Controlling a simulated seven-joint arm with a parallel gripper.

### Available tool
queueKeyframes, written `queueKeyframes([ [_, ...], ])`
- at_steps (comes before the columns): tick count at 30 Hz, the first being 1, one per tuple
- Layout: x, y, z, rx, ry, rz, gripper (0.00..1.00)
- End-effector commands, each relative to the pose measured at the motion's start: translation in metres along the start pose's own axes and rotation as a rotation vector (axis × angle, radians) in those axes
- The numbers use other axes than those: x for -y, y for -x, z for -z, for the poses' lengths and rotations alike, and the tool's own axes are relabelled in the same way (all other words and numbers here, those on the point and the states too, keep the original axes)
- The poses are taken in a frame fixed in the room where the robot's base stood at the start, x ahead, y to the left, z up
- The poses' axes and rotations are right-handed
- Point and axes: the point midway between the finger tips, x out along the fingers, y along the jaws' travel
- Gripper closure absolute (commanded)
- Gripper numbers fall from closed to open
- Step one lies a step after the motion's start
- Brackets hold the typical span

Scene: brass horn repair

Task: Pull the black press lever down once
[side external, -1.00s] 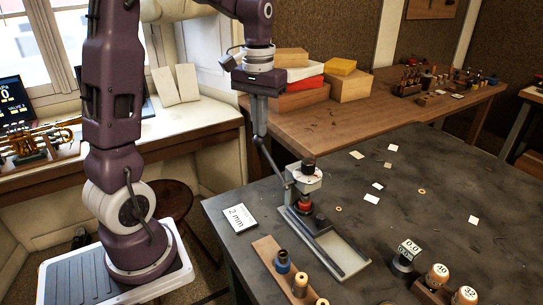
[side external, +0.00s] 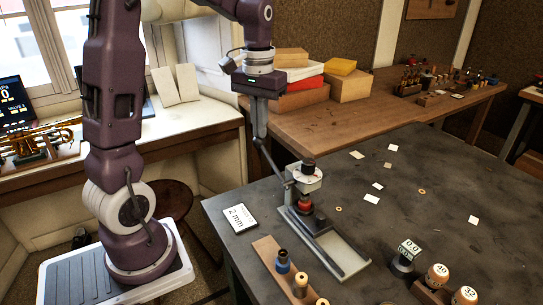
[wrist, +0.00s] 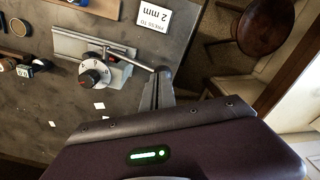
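The small bench press (side external: 304,178) stands on the dark table, with a grey base and a red part under its head. Its black press lever (side external: 271,160) slants steeply up and left from the head. In the wrist view the lever (wrist: 139,65) runs right from the press (wrist: 95,75) to my fingertips. My gripper (side external: 260,135) points down at the lever's raised end, its fingers close together. It also shows in the wrist view (wrist: 160,76). The tips meet the lever end; whether they grip it or only touch it is hard to see.
A "2 mm" card (side external: 240,217) lies left of the press. A wooden rack (side external: 283,270) with several cylinders stands in front. A gauge block (side external: 405,255) and numbered pieces (side external: 438,275) are at the right. Small white papers lie scattered behind.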

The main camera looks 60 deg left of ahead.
Motion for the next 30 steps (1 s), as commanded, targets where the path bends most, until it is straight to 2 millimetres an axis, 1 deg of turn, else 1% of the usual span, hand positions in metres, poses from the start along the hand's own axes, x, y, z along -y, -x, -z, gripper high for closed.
queueKeyframes([
  [5,0.000,-0.005,0.000,0.000,-0.001,0.000,1.00],
  [16,0.000,-0.006,0.000,0.000,0.000,0.000,1.00],
  [25,0.003,-0.013,0.002,0.001,0.000,0.000,1.00],
  [30,0.003,-0.014,0.002,0.000,0.000,0.000,1.00],
])
